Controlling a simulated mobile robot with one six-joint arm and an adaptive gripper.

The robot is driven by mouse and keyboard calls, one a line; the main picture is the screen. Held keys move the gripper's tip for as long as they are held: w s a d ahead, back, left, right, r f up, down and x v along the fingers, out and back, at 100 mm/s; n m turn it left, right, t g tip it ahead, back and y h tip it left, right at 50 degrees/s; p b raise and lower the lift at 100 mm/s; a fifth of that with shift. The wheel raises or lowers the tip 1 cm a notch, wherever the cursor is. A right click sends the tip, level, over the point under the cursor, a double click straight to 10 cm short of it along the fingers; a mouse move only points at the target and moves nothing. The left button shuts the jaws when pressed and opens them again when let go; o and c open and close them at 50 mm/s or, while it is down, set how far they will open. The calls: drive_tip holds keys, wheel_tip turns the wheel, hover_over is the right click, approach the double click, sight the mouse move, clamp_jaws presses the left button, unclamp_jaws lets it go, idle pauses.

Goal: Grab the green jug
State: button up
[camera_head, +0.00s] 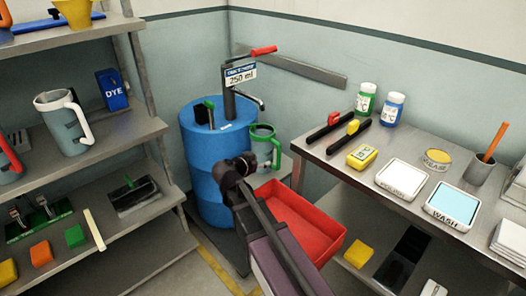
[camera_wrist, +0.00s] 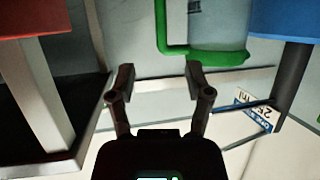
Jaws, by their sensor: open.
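The green jug (camera_head: 263,146) has a green rim and handle and a greyish see-through body. In the head view it stands upright beside the blue barrel, just beyond the dark end of my arm. In the wrist view, the jug (camera_wrist: 219,28) appears upside down at the top, with its green handle to the left. My gripper (camera_wrist: 160,82) is open, its two fingers apart with nothing between them. The jug is ahead of the fingers and apart from them. In the head view my fingertips cannot be made out against the arm.
The blue barrel (camera_head: 203,150) with a tap and a "250 ml" sign (camera_head: 241,73) stands left of the jug. A red tray (camera_head: 310,222) lies below right. A metal table (camera_head: 335,165) with bottles and pads is at right. Shelves with a grey jug (camera_head: 62,125) stand at left.

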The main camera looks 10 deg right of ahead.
sight(278, 155)
drive_tip(key=shift+b+x, duration=1.55)
drive_tip(key=shift+x, duration=2.7)
drive_tip(key=shift+b+x, duration=1.05)
drive_tip(key=shift+x, duration=1.55)
drive_tip(key=shift+a+f, duration=0.1)
clamp_jaws()
